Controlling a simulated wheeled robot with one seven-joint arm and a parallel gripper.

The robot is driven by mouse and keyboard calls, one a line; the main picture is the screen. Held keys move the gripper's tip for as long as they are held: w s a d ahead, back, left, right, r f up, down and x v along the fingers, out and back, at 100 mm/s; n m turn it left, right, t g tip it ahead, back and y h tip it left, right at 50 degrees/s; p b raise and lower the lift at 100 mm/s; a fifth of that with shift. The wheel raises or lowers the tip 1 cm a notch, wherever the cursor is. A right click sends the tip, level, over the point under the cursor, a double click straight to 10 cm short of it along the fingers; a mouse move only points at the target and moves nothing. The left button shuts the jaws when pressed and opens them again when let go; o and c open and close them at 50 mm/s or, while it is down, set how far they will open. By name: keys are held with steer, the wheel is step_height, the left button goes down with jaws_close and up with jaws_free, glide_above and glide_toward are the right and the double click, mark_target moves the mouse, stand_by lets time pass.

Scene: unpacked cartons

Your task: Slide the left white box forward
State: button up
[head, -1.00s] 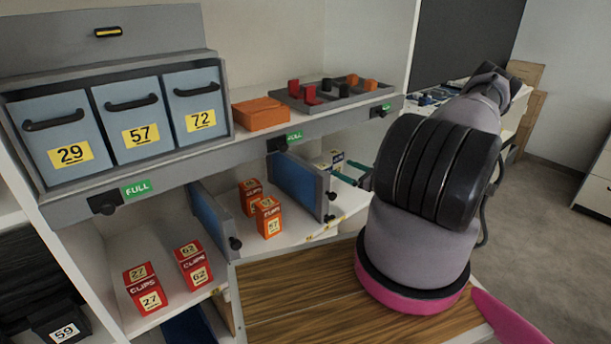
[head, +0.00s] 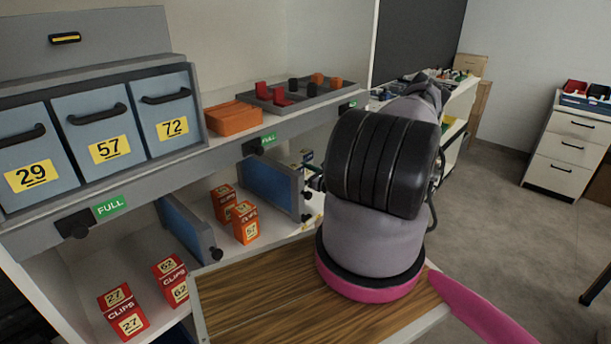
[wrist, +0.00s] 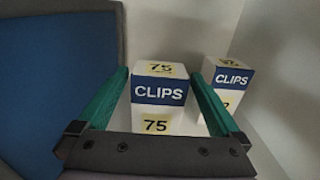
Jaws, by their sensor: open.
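The left white box (wrist: 158,92) stands upright in the wrist view, with a blue CLIPS band and yellow 75 labels. My gripper (wrist: 159,74) is open, with one green finger on each side of this box. Its lower part is hidden behind the gripper's dark body. I cannot tell whether either finger touches it. A second white CLIPS box (wrist: 229,80) stands to the right, its front number partly hidden by the right finger. In the head view my arm hides most of this compartment.
A blue-and-grey divider (wrist: 58,85) stands close on the left in the wrist view. A pale wall is behind and right of the boxes. In the head view, orange boxes (head: 245,222) and red boxes (head: 123,312) stand in compartments farther left, beside a wooden surface (head: 255,290).

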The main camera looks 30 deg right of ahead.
steer(key=x, duration=0.6)
steer(key=c, duration=1.4)
steer(key=shift+o, duration=0.2)
